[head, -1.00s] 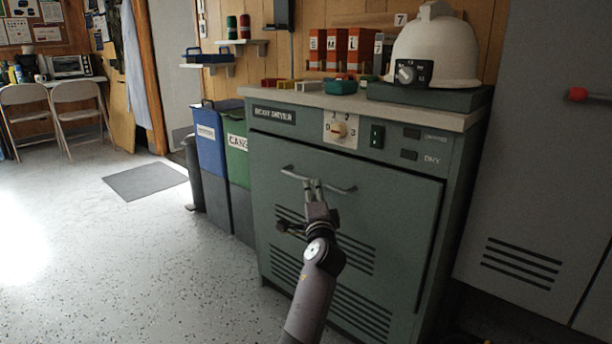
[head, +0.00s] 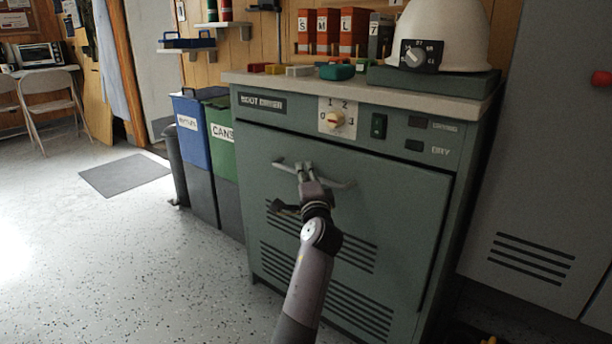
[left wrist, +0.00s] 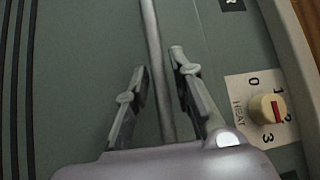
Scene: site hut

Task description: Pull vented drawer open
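The vented drawer (head: 393,215) is the large green front of the boot dryer (head: 262,103), with dark slots low on it. It looks shut, with a dark seam along its top and right edges. Its grey bar handle (head: 338,185) runs across the upper part, and the bar also shows in the left wrist view (left wrist: 154,40). My left gripper (head: 304,167) is at the handle's middle. In the left wrist view its two fingers (left wrist: 159,62) stand apart on either side of the bar, with small gaps visible. My right gripper is not in view.
A heat knob (head: 335,119) and a switch sit above the drawer. A white helmet-like dome (head: 447,35) and small coloured blocks lie on the top. Blue (head: 193,130) and green bins stand close at left, a grey cabinet (head: 540,150) at right. The floor at left is open.

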